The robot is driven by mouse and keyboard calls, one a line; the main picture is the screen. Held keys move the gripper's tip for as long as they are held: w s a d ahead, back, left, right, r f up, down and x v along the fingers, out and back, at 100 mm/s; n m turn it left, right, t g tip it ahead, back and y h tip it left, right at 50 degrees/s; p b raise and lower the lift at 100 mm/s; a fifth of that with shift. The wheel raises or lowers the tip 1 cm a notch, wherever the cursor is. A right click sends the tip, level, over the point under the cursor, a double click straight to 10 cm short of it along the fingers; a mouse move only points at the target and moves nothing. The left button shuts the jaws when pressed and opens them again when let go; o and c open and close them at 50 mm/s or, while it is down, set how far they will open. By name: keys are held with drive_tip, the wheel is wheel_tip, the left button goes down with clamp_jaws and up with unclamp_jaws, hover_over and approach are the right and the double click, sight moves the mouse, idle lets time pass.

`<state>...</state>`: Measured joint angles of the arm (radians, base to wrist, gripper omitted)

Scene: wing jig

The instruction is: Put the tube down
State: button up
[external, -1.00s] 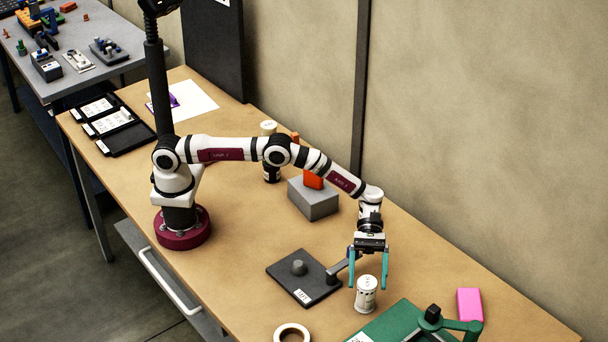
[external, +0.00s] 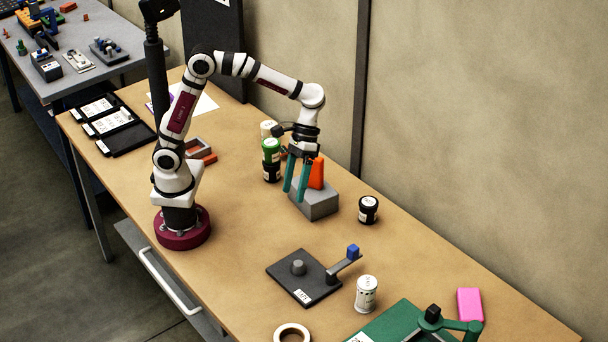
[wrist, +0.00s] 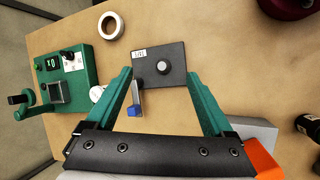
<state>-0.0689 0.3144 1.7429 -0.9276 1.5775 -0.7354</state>
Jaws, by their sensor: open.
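My gripper (external: 294,194) is open and empty, with its teal fingers pointing down in front of the grey block. Its open fingers also show in the wrist view (wrist: 158,82), with nothing between them. A white tube-like can (external: 366,294) with dark markings stands upright on the table beside the green fixture; it appears as a pale round top in the wrist view (wrist: 97,93). My gripper is well away from it. I cannot tell for sure whether this can is the tube.
A grey block (external: 319,205) with an orange piece (external: 317,172) is close to my gripper. A dark jar (external: 369,209) stands to its right. A black plate (external: 287,270) with a blue-tipped arm (external: 353,251), a tape ring (external: 292,333) and the green fixture (external: 392,325) lie nearer the camera.

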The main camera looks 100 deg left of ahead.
drive_tip(key=s+a+m+t+y, duration=0.1)
drive_tip(key=s+a+m+y, duration=0.2)
drive_tip(key=s, duration=0.8)
drive_tip(key=s+a+f+m+y, duration=0.1)
drive_tip(key=s+a+m+y, duration=0.3)
drive_tip(key=s+a+m, duration=0.3)
drive_tip(key=s+m, duration=0.1)
drive_tip(key=s, duration=0.2)
drive_tip(key=shift+s+a+f+t, duration=0.25)
drive_tip(key=shift+s+a+t, duration=0.15)
